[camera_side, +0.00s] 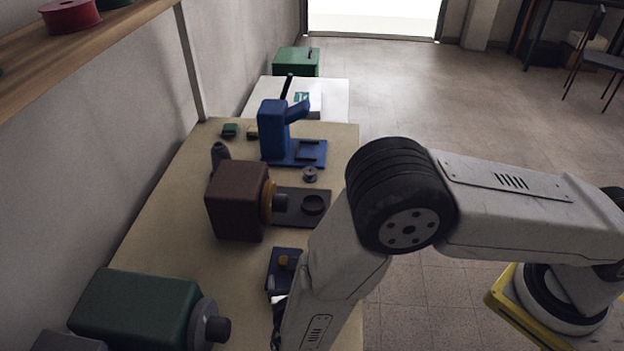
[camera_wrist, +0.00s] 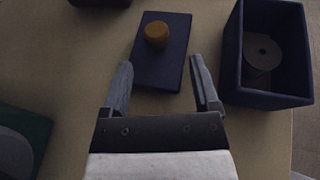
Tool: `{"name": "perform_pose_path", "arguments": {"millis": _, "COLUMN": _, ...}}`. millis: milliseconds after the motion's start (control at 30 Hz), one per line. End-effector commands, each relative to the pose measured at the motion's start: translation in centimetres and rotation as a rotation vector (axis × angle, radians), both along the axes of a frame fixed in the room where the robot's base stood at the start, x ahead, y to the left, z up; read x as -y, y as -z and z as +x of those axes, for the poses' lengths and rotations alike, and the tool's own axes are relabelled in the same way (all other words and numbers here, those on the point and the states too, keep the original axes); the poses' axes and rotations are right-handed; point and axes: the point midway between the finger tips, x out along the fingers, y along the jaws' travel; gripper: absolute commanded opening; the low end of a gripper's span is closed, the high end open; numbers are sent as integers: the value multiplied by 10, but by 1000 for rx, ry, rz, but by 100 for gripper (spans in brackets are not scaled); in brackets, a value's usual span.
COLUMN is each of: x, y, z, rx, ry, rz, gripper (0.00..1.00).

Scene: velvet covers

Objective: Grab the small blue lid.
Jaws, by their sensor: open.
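The small blue lid (camera_wrist: 172,72) is a flat dark blue rectangle with an orange-brown round knob (camera_wrist: 157,36) near its far end. It lies flat on the tan table and also shows in the side view (camera_side: 276,273), beside my arm. My gripper (camera_wrist: 161,62) is open and empty in the wrist view. Its two fingers reach toward the lid, one on each side of its near part in the picture. I cannot tell the height of the fingertips above it. In the side view my arm hides most of the gripper.
An open dark blue box (camera_wrist: 266,99) stands right of the lid, holding a grey disc-like part (camera_wrist: 262,57). In the side view, a brown machine (camera_side: 238,200) stands beyond the lid and a green motor-like machine (camera_side: 140,312) at front left. Bare table (camera_wrist: 60,75) lies left of the lid.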

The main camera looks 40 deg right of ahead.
Motion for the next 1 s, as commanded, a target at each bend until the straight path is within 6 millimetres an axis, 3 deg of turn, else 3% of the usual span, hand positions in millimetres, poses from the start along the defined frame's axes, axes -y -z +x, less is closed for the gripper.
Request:
{"name": "perform_pose_path", "arguments": {"millis": 267, "x": 3, "y": 2, "z": 6, "rx": -1, "ry": 2, "rz": 1, "gripper": 78}}
{"name": "perform_pose_path", "arguments": {"millis": 700, "x": 21, "y": 17, "z": 42, "rx": -1, "ry": 1, "rz": 1, "gripper": 78}}
{"name": "perform_pose_path", "arguments": {"millis": 1000, "x": 22, "y": 18, "z": 44, "rx": -1, "ry": 0, "rz": 0, "gripper": 78}}
